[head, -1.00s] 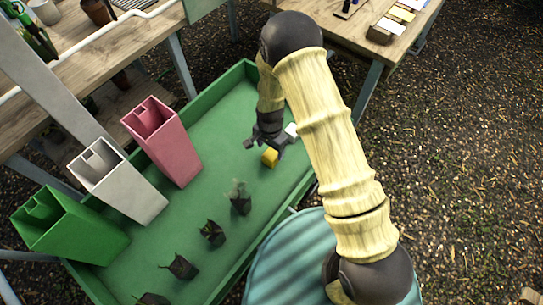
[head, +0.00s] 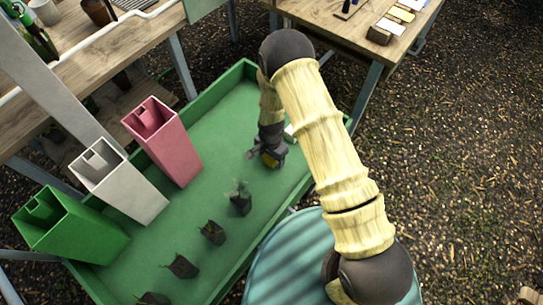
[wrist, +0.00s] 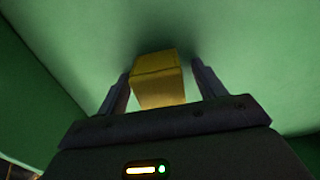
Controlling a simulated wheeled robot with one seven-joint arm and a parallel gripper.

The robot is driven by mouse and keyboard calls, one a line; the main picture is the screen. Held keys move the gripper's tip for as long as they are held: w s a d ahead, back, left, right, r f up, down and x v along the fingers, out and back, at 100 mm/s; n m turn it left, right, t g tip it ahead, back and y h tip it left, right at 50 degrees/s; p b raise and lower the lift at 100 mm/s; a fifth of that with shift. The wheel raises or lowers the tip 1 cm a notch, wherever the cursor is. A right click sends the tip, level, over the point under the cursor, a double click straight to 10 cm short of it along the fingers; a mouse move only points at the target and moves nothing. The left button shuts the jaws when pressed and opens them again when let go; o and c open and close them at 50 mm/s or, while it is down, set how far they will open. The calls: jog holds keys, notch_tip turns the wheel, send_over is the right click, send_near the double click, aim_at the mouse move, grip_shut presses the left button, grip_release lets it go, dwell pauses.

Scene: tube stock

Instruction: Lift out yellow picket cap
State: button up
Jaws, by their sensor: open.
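The yellow picket cap (wrist: 160,82) is a small yellow block on the floor of the green tray (head: 228,112). In the wrist view it sits between the two fingers of my gripper (wrist: 160,88), with a gap on each side. In the head view my gripper (head: 268,158) is low over the tray and covers most of the cap (head: 269,162), so only a bit of yellow shows. My gripper is open and the cap is not clasped.
A pink tube (head: 165,145), a white tube (head: 125,190) and a green tube (head: 75,235) lean at the tray's left. Several dark plant pots (head: 212,233) stand along the tray's near part. A white thing (head: 290,131) is just beyond my gripper. Wooden tables (head: 345,30) stand behind.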

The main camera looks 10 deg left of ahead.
jog(key=c, duration=1)
jog(key=shift+r, duration=0.15)
jog(key=shift+c, duration=0.2)
notch_tip(320, 180, up, 10)
jog(key=shift+f, duration=0.1)
jog(key=shift+r+p, duration=0.55)
jog(key=shift+r, duration=0.2)
